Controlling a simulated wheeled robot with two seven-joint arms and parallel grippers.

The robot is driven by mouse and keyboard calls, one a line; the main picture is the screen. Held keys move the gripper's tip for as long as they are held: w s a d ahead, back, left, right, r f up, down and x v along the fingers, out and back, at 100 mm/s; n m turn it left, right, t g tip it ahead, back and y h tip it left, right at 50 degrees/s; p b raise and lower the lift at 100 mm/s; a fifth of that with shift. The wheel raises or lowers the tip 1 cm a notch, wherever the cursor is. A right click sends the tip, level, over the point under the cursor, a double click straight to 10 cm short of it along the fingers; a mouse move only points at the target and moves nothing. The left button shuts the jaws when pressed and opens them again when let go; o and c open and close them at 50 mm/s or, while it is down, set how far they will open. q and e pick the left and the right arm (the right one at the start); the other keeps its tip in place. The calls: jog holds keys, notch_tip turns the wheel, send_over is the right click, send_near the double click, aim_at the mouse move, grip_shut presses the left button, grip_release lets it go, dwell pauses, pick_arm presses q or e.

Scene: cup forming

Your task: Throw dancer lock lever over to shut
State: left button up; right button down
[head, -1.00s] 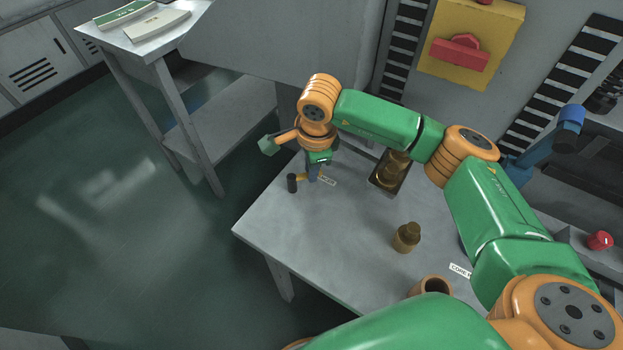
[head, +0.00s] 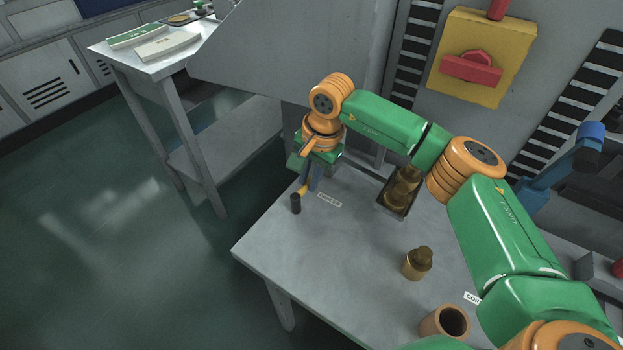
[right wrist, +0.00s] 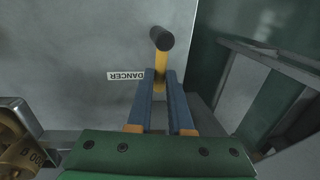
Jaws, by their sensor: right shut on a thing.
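The dancer lock lever is a yellow bar (right wrist: 161,65) with a black knob (right wrist: 161,38). In the head view its black knob (head: 296,204) stands at the table's far left edge, left of the DANCER label (head: 329,200). My right gripper (right wrist: 159,80) has its two blue fingers on either side of the yellow bar, shut on it below the knob. In the head view my right gripper (head: 308,184) comes down over the lever from above. The lever's base is hidden behind the fingers. My left gripper is in neither view.
A tray with a brass-coloured part (head: 402,192), a small brass piece (head: 417,264) and an orange-brown cup (head: 446,321) are on the table (head: 340,260). A yellow panel with a red handle (head: 471,69) is on the wall behind. The table's left front is clear.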

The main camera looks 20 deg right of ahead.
dwell(0.4)
jog(key=c, duration=0.8)
grip_release()
jog(key=shift+a, duration=0.1)
jog(key=shift+c, duration=0.2)
notch_tip(320, 180, up, 7)
jog(key=s, duration=0.1)
jog(key=shift+d, duration=0.45)
